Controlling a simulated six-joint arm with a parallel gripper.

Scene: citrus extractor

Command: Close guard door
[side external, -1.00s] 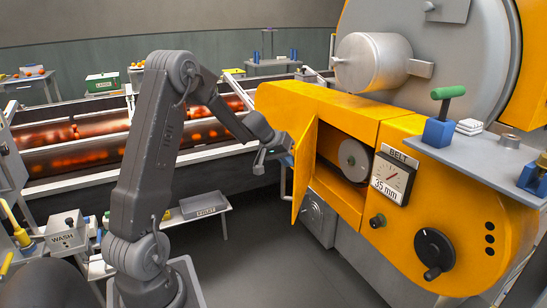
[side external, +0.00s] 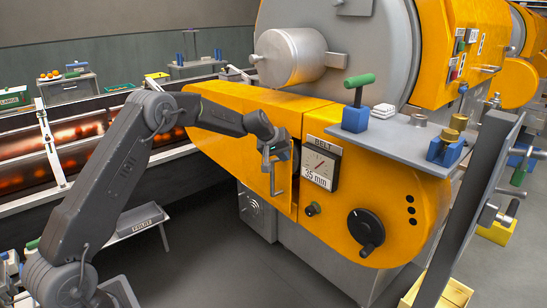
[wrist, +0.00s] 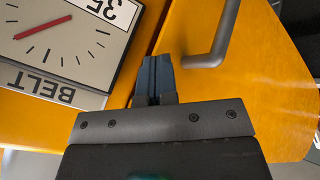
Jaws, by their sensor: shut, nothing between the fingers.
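The guard door (side external: 252,166) is the orange panel on the front of the orange belt housing. It stands nearly flush, with a narrow dark gap along its right edge beside the belt gauge. Its grey bar handle (side external: 277,184) shows below my gripper. In the wrist view the door (wrist: 262,85) fills the right side, with its handle (wrist: 212,48) just right of my fingers. My gripper (side external: 279,152) is at the door's right edge. In the wrist view my gripper (wrist: 156,72) is shut and empty, its blue-grey fingertips at the door edge. Whether they touch it cannot be told.
The belt gauge (side external: 320,165) is just right of the door, close to my fingers. A grey shelf (side external: 400,140) with a green-handled blue tool (side external: 358,103) projects above. Floor in front is clear.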

